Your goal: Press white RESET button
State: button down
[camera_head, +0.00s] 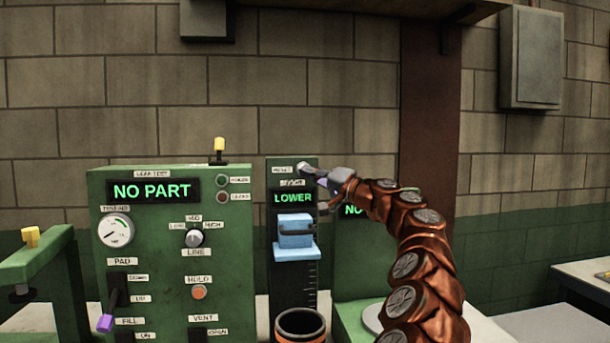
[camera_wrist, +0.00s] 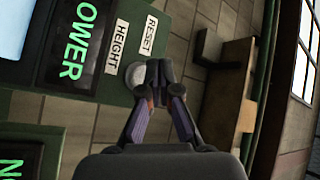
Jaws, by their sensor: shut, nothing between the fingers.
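The white RESET button (camera_wrist: 135,76) is a round pale knob on the green height panel, below the RESET label (camera_wrist: 149,34) in the wrist view. In the head view the button (camera_head: 303,167) shows at the top of the narrow panel, right of its label. My gripper (camera_wrist: 160,72) is shut and empty. Its fingertips are right beside the button in the wrist view and partly overlap its edge. In the head view my gripper (camera_head: 321,177) reaches the panel from the right. I cannot tell whether the fingertips touch the button.
The height panel's display (camera_head: 293,198) reads LOWER, above a light blue block (camera_head: 295,232). The leak-test panel (camera_head: 150,240) on the left reads NO PART and carries dials and levers. A dark cup (camera_head: 300,324) stands in front. A third display is partly hidden behind my arm.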

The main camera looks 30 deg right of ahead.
jog(key=shift+s+a+b, duration=0.25)
jog(key=shift+s+b, duration=0.3)
jog(key=shift+s, duration=0.1)
jog(key=shift+s+a+b, duration=0.3)
jog(key=shift+s+b, duration=0.2)
jog(key=shift+s, duration=0.1)
jog(key=shift+s+a+b, duration=0.25)
jog(key=shift+s+b, duration=0.3)
jog(key=shift+s, duration=0.1)
